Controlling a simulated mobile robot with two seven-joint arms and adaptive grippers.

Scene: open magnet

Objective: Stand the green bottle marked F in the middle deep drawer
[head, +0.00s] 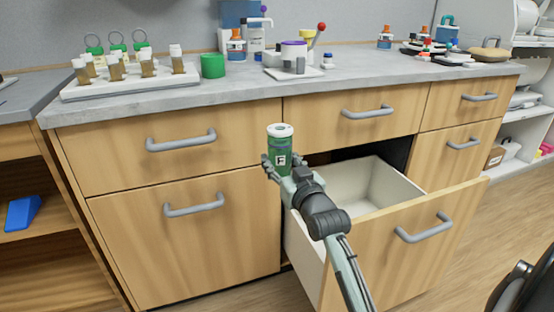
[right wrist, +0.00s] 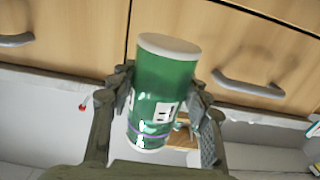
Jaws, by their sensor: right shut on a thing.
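The green bottle (head: 279,148) has a white cap and a white label with a dark F. It is upright in the head view, in front of the cabinet and near the left side of the open drawer. My right gripper (head: 278,167) is shut on it. In the right wrist view the bottle (right wrist: 164,92) sits between both fingers of the gripper (right wrist: 163,100). The middle deep drawer (head: 376,182) is pulled out, and the part of its pale inside that shows is empty. My arm hides part of the drawer's left side. My left gripper is not in view.
The drawer front (head: 410,245) stands out from the cabinet to the right of my arm. Shut drawers (head: 183,160) flank and top it. The grey worktop (head: 240,90) holds a white vial rack (head: 130,85), a green cylinder (head: 212,66) and several other items.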

